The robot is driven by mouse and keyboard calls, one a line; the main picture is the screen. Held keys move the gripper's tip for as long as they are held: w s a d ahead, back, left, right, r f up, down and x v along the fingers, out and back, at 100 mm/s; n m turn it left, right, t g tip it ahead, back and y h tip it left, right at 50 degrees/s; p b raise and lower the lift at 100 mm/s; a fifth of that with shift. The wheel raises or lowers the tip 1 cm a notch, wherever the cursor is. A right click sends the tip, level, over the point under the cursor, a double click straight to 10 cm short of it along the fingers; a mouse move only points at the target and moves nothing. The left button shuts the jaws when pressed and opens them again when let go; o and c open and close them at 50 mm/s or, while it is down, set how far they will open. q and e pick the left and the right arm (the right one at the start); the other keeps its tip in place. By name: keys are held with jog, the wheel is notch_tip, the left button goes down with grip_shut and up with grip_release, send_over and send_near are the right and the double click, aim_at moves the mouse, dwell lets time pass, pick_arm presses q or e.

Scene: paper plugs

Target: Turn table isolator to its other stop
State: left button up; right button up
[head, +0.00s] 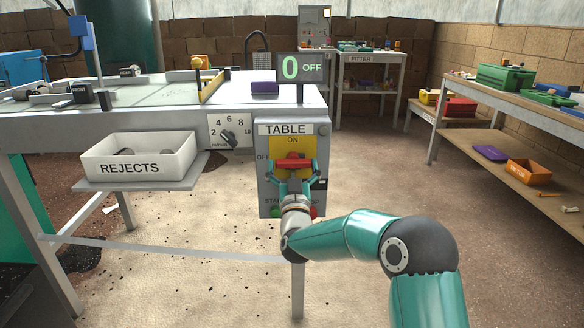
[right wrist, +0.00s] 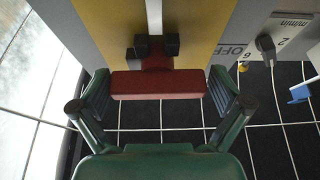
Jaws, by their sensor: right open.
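The table isolator is a red handle (head: 293,160) on a yellow plate (head: 279,143) of the grey TABLE box (head: 323,150). ON is printed above the handle and OFF to its left. My right gripper (head: 294,172) is at the handle, open. In the right wrist view the red handle (right wrist: 157,85) lies as a crosswise bar between the two open fingers (right wrist: 160,82), with a small gap on each side. The arm and gripper partly cover the handle and the start and stop buttons below. My left gripper is not in view.
A numbered dial (head: 229,135) is left of the box, beside the white REJECTS bin (head: 140,167). Shelves with crates stand at the right. The floor between is mostly open.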

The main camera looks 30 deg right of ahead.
jog(key=shift+s, duration=0.1)
jog(key=v, duration=1.2)
jog(key=shift+f, duration=0.1)
